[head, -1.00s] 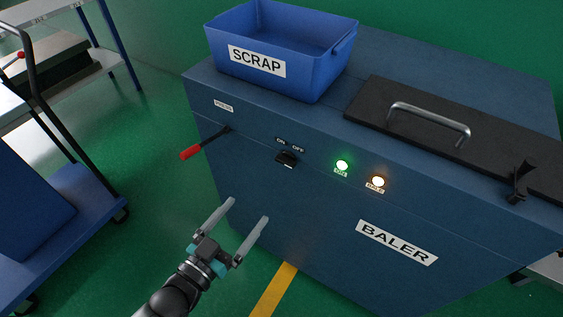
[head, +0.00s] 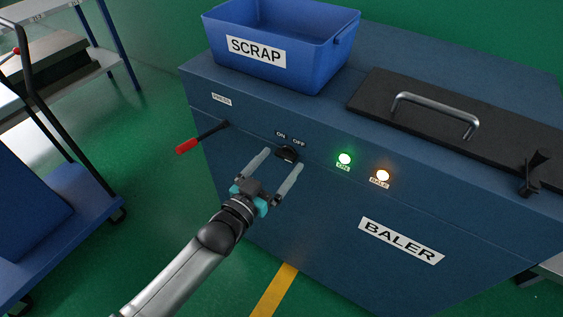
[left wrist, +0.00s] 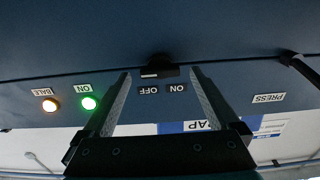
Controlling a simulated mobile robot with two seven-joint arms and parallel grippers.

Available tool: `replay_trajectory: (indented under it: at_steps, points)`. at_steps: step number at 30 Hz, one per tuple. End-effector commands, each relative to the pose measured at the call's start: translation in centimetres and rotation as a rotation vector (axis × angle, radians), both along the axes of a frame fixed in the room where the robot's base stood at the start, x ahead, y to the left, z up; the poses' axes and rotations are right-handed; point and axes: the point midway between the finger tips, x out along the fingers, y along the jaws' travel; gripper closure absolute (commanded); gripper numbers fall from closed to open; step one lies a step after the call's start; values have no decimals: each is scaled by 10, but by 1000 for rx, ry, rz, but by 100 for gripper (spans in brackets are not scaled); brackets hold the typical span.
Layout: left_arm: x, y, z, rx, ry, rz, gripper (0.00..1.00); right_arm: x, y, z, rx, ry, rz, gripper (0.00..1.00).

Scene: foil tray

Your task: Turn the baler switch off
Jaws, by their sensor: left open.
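The baler switch (head: 286,153) is a small black knob on the front of the blue baler (head: 320,215), below the ON and OFF labels. It also shows in the left wrist view (left wrist: 158,70), near the fingertips; which way it points is hard to tell. The green ON lamp (head: 344,159) is lit, and so is the amber BALE lamp (head: 382,176). My left gripper (head: 283,158) is open, its two fingers reaching toward the switch, one on each side of it in the picture. Contact is not visible. My right gripper is not in view.
A red-tipped PRESS lever (head: 187,146) sticks out left of the switch. A blue SCRAP bin (head: 310,70) and a black lid with a handle (head: 435,113) are on top. A blue cart (head: 75,225) stands at the left, with green floor between.

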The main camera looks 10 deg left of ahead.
Motion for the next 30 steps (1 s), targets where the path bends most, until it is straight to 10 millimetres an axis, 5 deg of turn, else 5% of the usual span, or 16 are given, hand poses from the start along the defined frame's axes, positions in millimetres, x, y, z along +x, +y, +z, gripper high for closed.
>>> replay_trajectory:
  at_steps: [15,30]
  points:
    - [15,-6,0,0,1,0,5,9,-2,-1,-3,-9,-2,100]
    - [15,-6,0,0,1,0,60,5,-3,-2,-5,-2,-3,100]
